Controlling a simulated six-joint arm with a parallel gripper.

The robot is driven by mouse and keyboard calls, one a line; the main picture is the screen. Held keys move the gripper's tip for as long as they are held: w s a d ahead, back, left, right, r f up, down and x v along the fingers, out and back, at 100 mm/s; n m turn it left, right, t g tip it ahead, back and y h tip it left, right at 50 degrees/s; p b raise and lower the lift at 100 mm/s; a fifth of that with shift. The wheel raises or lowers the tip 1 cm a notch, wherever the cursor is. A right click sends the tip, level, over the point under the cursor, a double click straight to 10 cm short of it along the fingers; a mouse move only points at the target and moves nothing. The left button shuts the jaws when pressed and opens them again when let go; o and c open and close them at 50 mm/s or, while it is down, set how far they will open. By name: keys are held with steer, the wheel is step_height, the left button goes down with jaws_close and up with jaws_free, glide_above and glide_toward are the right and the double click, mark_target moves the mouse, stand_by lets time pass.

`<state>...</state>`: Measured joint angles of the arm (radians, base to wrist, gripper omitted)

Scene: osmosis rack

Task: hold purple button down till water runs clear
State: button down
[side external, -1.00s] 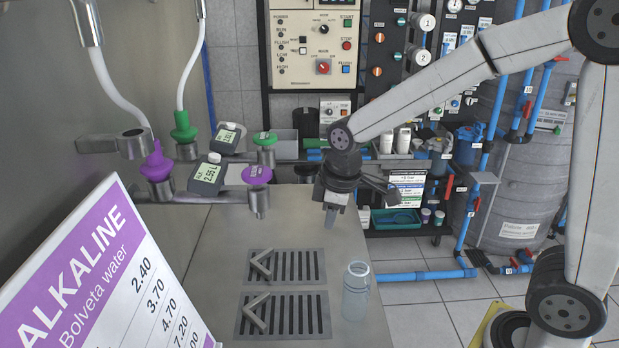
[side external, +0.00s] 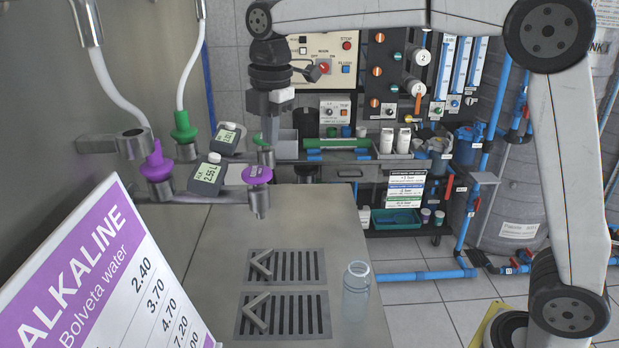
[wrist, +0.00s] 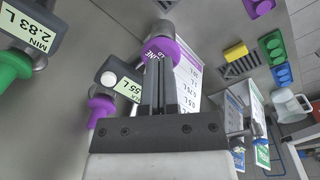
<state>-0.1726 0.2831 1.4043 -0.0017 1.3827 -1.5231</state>
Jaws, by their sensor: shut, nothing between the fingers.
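The purple button (side external: 257,174) is a round cap on a metal spout above the counter. In the wrist view the purple button (wrist: 163,47) lies just beyond my fingertips. My gripper (side external: 270,138) is shut and empty, pointing down, and stands above the purple button in the side view with a gap between them. The fingers also show in the wrist view (wrist: 158,68). A clear bottle (side external: 356,295) stands upright on the counter, beside the lower drain grate. No water stream shows under the spout.
A green button (side external: 264,142), partly hidden by my gripper, sits behind the purple one. Two grey meters (side external: 207,176) with displays are at its left. An ALKALINE price sign (side external: 105,285) fills the front left. Drain grates (side external: 286,315) lie in the counter.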

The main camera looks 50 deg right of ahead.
mark_target(259, 172)
steer(key=a+r+n, duration=0.3)
steer(key=r+n, duration=0.4)
steer(key=r, duration=0.3)
steer(key=shift+n+g, duration=0.3)
steer(key=shift+s+a+f, duration=0.1)
steer(key=shift+f, duration=0.1)
steer(key=shift+f, duration=6.8)
steer(key=shift+f, duration=1.1)
